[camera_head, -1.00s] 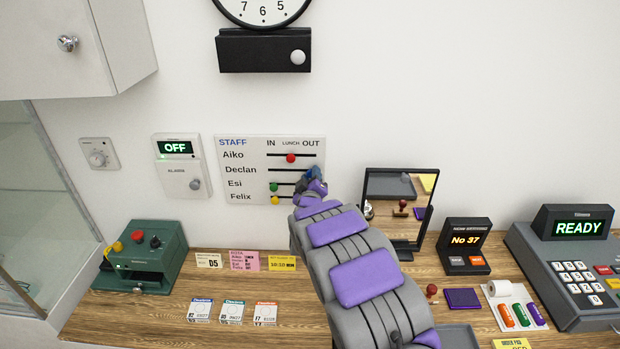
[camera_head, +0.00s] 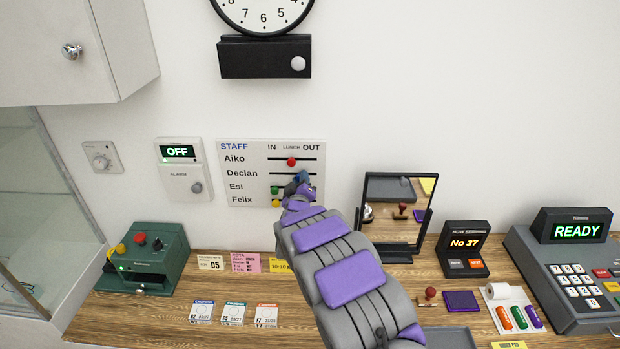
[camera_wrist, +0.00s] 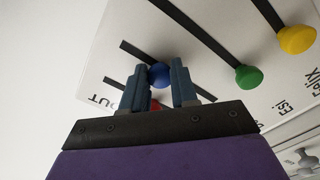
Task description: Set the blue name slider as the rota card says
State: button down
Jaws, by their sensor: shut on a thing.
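The STAFF board (camera_head: 232,190) on the wall has name rows with slider tracks marked IN, LUNCH and OUT. The blue slider (camera_wrist: 159,75) sits between my gripper's (camera_wrist: 160,88) fingers in the wrist view, on the Declan track, with bare track on its OUT side. In the head view my gripper (camera_head: 301,181) covers part of this track, around the LUNCH to OUT side. The red slider (camera_head: 291,161) is at LUNCH on Aiko's row. The green slider (camera_head: 275,190) and yellow slider (camera_head: 275,203) are at IN. The pink rota card (camera_head: 246,263) has print too small to read fully.
A mirror (camera_head: 429,219) stands right of the board. An alarm box (camera_head: 176,182) showing OFF is to the left. Cards, a green machine (camera_head: 152,252), a No 37 display (camera_head: 465,243) and a till (camera_head: 567,262) stand on the wooden counter (camera_head: 180,330).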

aim_at(274, 174)
jog(key=a+p, duration=0.4)
jog(key=a, duration=0.5)
